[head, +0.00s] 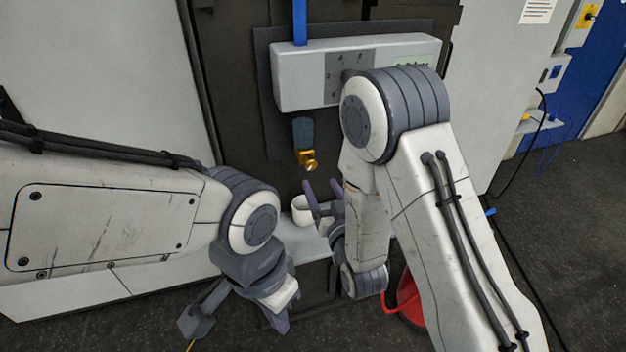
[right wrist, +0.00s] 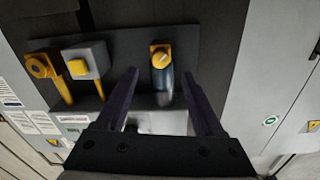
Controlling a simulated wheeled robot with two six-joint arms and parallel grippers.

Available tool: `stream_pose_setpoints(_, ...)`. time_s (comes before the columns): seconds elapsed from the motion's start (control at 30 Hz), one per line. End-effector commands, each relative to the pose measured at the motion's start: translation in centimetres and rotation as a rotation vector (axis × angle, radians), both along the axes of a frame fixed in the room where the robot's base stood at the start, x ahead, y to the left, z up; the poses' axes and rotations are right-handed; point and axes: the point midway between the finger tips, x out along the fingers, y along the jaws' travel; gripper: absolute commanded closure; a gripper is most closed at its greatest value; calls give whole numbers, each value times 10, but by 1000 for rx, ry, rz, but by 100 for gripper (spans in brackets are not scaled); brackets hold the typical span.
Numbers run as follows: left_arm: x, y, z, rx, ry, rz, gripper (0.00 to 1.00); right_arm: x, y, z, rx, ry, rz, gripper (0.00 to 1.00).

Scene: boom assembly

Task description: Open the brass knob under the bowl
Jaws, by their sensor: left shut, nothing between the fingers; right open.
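The brass knob (head: 308,159) sits at the lower end of a short blue-grey pipe (head: 303,132) under a light grey wall box (head: 300,75). In the right wrist view the knob (right wrist: 160,56) shows beyond and between my fingers, apart from them. A white bowl (head: 301,208) stands on a pale ledge below the knob, partly hidden by my right gripper. My right gripper (head: 321,185) is open and empty, in front of the bowl and a little below the knob. My left gripper (head: 281,318) is shut and empty, low in front of the ledge.
In the right wrist view, other yellow fittings (right wrist: 78,67) sit on the dark panel beside the knob. A blue pipe (head: 299,20) enters the grey box from above. A red object (head: 410,300) stands on the floor behind my right arm. The floor at the right is mostly open.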

Motion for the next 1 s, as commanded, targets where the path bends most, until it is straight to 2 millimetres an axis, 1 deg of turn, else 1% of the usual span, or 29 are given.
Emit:
stream_pose_setpoints(0.03,0,0,-16,0,0,0,100,1,1,-5,3,-6,1,31)
stream_pose_setpoints(0.17,0,0,-34,0,0,-1,100,3,1,-5,2,-5,3,31)
stream_pose_setpoints(0.2,0,0,-35,1,1,-1,100,6,2,-3,2,-5,3,31)
stream_pose_setpoints(0.23,0,0,-31,1,1,-1,100,15,5,0,2,-5,2,31)
stream_pose_setpoints(0.3,0,0,-31,0,0,-1,100,30,9,1,1,-5,2,31)
stream_pose_setpoints(0.4,0,0,-19,0,0,-1,100,47,15,4,-2,-1,3,31)
stream_pose_setpoints(0.5,0,0,-15,-1,-1,-1,100,61,19,3,-2,0,4,31)
stream_pose_setpoints(0.6,0,0,-13,0,0,-1,100,71,22,2,-2,0,4,31)
stream_pose_setpoints(0.77,0,0,-12,0,0,-1,100,78,24,1,-2,0,4,31)
stream_pose_setpoints(1.0,0,0,-12,0,0,0,100,78,24,0,-1,1,4,31)
